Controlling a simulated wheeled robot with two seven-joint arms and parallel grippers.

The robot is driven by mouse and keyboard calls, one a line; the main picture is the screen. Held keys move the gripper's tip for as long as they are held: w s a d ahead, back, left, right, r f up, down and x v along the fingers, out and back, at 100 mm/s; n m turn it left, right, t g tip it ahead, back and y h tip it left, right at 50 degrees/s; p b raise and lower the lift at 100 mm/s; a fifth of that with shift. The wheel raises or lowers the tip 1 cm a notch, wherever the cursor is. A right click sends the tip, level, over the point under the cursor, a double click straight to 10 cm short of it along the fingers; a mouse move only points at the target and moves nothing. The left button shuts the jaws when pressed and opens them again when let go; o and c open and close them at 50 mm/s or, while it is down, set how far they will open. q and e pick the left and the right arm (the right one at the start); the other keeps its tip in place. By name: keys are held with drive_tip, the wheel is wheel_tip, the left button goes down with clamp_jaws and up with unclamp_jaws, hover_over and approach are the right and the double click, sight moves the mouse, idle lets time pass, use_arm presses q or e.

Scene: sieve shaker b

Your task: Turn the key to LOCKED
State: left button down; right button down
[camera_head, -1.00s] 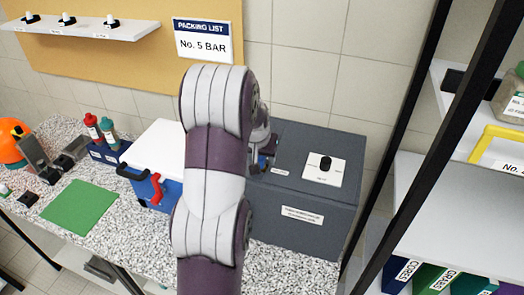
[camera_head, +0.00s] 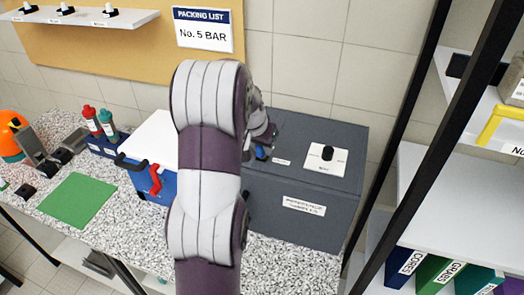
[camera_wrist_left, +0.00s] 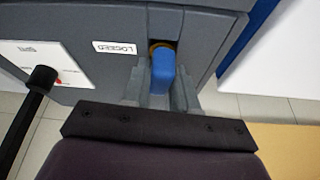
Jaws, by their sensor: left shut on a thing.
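The blue key (camera_wrist_left: 163,72) sits in a brass-coloured lock on the top of the grey machine box (camera_head: 300,206). My left gripper (camera_wrist_left: 161,88) is shut on the key's blue handle, with a grey finger on either side of it in the left wrist view. In the head view the key (camera_head: 262,153) is a small blue patch, and my left arm hides much of the gripper. A white label reading LOCKED (camera_wrist_left: 115,47) is beside the lock, upside down in the wrist view. My right gripper is in neither view.
A black knob (camera_head: 328,153) on a white plate stands up from the box top. A blue-and-white cooler (camera_head: 150,135) with a red latch stands left of my arm. A black-framed shelf (camera_head: 440,190) rises close on the right. A green mat (camera_head: 77,200) lies on the counter.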

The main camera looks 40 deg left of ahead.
use_arm(q)
drive_tip(key=shift+f+m+h+b, duration=0.2)
drive_tip(key=shift+m+h+b, duration=0.4)
drive_tip(key=shift+m+b, duration=1)
drive_tip(key=shift+m+h+b, duration=0.4)
drive_tip(key=shift+m+b, duration=0.35)
drive_tip(key=shift+m, duration=0.15)
drive_tip(key=shift+r+m, duration=0.1)
drive_tip(key=shift+m, duration=0.6)
drive_tip(key=shift+r+m+g+h, duration=0.15)
drive_tip(key=shift+m+g+h, duration=0.15)
drive_tip(key=shift+m+h, duration=0.3)
drive_tip(key=c, duration=0.8)
unclamp_jaws()
drive_tip(key=p+v, duration=1.2)
drive_tip(key=shift+r, duration=0.3)
